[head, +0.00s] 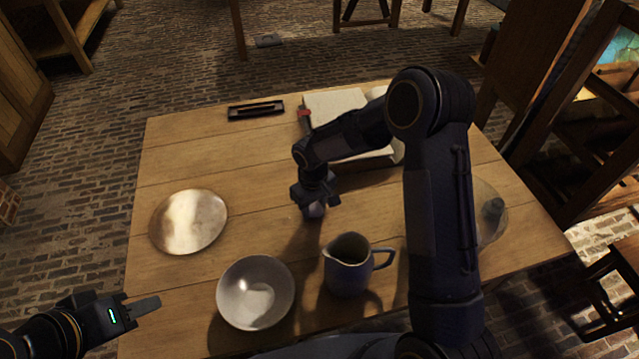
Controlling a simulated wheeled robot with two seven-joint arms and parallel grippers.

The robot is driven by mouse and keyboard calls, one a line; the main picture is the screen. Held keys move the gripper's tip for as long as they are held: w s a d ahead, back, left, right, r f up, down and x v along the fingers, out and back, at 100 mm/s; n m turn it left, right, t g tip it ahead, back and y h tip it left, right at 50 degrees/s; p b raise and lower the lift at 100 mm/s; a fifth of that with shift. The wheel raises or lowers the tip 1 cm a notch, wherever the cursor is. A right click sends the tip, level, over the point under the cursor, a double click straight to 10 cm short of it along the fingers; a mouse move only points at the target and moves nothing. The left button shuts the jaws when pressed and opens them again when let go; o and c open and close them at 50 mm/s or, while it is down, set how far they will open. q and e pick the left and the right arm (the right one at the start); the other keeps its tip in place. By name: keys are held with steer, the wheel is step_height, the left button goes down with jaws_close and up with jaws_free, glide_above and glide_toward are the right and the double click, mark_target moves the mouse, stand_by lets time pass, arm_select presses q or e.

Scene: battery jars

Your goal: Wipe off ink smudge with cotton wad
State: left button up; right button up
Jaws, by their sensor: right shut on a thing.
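My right gripper (314,200) reaches over the middle of the wooden table, pointing down, with its jaws shut on a small pale grey lump (314,211). The lump looks like the cotton wad, mostly hidden by the jaws. It is at or just above the tabletop; I cannot tell if it touches. I cannot make out an ink smudge; my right arm covers part of the table and book. My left gripper (146,305) is low at the left, by the table's front left edge, away from the objects. Its fingers overlap in this view, so their opening is unclear.
An open book (335,102) lies at the back, partly behind my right arm, near a dark pen tray (255,110). A metal plate (188,222), a bowl (255,292) and a jug (347,268) stand nearer. A round dish (489,232) is at right.

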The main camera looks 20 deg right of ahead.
step_height(320, 180, up, 2)
steer(key=shift+r+p, duration=0.1)
steer(key=shift+p, duration=0.2)
steer(key=shift+a+r+p, duration=0.2)
steer(key=shift+r+p, duration=0.25)
steer(key=shift+r, duration=0.3)
steer(key=shift+d+r+p, duration=0.15)
steer(key=shift+r+p, duration=0.25)
steer(key=shift+r, duration=0.3)
steer(key=shift+r+p, duration=0.9)
steer(key=shift+r, duration=0.6)
